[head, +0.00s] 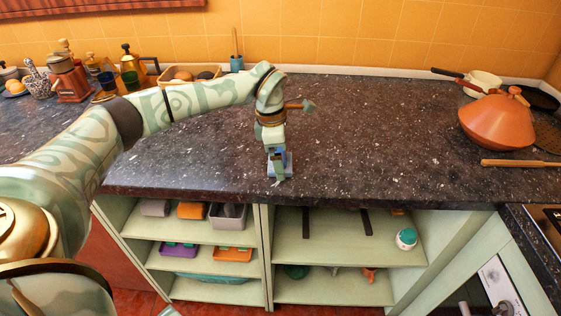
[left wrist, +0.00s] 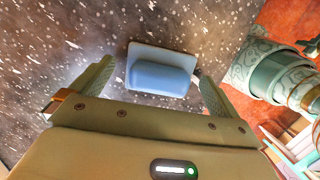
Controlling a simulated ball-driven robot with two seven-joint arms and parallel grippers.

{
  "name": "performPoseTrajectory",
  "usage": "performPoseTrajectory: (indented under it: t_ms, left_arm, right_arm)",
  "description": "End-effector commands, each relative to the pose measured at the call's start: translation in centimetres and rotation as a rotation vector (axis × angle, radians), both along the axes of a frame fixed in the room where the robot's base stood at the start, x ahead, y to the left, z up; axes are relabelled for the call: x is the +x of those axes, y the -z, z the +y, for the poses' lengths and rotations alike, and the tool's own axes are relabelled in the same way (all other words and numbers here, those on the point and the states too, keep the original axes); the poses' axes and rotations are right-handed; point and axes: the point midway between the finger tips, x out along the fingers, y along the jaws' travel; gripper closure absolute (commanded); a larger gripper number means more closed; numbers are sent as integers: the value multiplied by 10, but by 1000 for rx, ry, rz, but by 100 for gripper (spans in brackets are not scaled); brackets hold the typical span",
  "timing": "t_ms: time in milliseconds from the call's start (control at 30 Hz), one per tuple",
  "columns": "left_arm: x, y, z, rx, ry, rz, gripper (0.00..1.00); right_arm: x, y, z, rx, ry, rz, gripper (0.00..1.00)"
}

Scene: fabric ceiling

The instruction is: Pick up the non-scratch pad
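The non-scratch pad (left wrist: 160,76) is a light blue block on a paler grey-blue backing. It lies on the dark speckled countertop, near the front edge. In the head view the pad (head: 288,160) is mostly hidden behind my left gripper (head: 279,171), which points down over it. In the left wrist view my left gripper (left wrist: 153,70) is open, one finger on each side of the pad. The gap on the right side looks narrower than on the left. I cannot tell whether either finger touches it. My right gripper is not in view.
The countertop (head: 400,130) is clear right of the gripper. Open shelves (head: 340,240) lie below the counter.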

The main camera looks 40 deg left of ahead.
Motion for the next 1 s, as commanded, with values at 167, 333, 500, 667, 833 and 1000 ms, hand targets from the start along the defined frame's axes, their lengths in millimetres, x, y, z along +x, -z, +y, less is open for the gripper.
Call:
performPoseTrajectory:
  t_ms: [167, 333, 500, 667, 833, 1000]
  left_arm:
    - [0, 0, 0, 0, 0, 0, 46]
    - [0, 0, 0, 0, 0, 0, 46]
    - [0, -3, 0, 0, 1, 0, 46]
    - [0, -19, 0, 0, 1, -4, 46]
    - [-11, -54, -9, -1, 5, -6, 46]
    - [-40, -98, -31, 0, 6, -7, 46]
  right_arm:
    - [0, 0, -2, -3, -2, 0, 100]
    - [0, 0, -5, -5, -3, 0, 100]
    - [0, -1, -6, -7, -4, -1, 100]
    - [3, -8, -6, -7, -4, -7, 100]
    - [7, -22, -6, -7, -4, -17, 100]
    - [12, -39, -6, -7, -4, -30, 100]
